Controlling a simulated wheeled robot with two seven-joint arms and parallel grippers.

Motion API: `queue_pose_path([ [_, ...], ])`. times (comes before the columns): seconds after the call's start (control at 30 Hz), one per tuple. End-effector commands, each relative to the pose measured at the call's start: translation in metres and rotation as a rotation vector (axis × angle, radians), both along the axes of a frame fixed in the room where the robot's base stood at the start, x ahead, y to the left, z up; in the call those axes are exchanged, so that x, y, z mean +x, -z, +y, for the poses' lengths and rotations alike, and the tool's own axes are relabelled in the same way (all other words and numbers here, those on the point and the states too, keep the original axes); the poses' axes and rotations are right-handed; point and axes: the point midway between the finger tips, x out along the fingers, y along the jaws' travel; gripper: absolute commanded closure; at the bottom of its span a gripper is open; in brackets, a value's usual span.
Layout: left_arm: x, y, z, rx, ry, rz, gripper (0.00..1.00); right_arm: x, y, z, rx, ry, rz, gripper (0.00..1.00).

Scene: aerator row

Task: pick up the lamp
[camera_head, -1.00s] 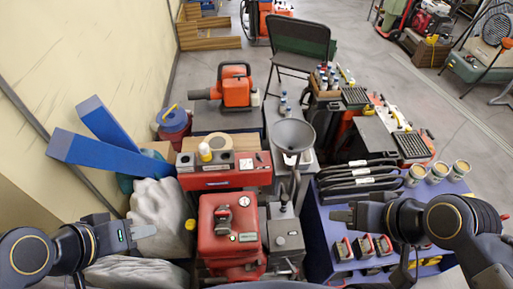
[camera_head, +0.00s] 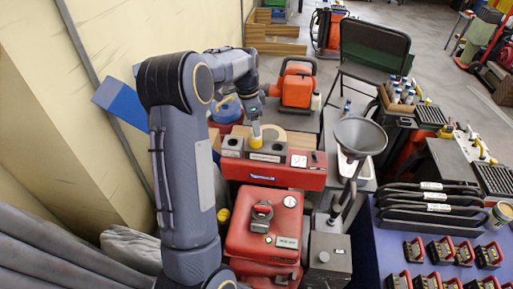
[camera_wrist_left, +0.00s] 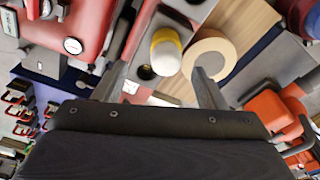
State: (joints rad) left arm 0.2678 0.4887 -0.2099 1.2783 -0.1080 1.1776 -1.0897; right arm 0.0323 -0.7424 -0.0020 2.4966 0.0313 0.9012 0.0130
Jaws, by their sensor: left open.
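The lamp, a small cylinder with a white top and a yellow body, stands upright on the grey top panel of a red box (camera_head: 270,173). In the head view the lamp (camera_head: 256,139) shows only in part below my left gripper (camera_head: 254,119), which hides its top. In the left wrist view the lamp (camera_wrist_left: 165,50) stands ahead of my left gripper (camera_wrist_left: 158,80), between the lines of its two spread fingers. The gripper is open and empty. I cannot tell whether a finger touches the lamp. My right gripper is out of view.
A beige ring (camera_wrist_left: 209,60) lies close beside the lamp. A funnel (camera_head: 360,135) rises to the right of the red box. A red machine (camera_head: 263,225) stands in front. An orange machine (camera_head: 297,88) stands behind. A blue beam (camera_head: 121,101) leans at the left.

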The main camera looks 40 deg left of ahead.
Motion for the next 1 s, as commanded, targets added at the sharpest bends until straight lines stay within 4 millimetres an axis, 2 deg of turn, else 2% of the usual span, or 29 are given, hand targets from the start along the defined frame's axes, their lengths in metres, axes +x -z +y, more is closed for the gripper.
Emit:
queue_pose_path([
  [0.2, 0.005, 0.026, 0.002, 0.006, 0.017, 0.008, 0.35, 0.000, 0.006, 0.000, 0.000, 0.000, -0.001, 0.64],
  [0.37, 0.007, 0.039, 0.002, 0.006, 0.016, 0.006, 0.35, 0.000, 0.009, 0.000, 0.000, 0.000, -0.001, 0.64],
  [0.63, 0.013, 0.078, 0.001, 0.006, 0.015, 0.006, 0.35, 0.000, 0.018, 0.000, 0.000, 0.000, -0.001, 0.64],
  [0.9, 0.014, 0.081, 0.000, 0.006, 0.015, 0.003, 0.35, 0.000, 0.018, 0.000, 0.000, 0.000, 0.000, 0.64],
  [1.0, 0.014, 0.081, 0.000, 0.006, 0.015, 0.003, 0.48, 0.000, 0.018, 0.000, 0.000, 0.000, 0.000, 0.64],
])
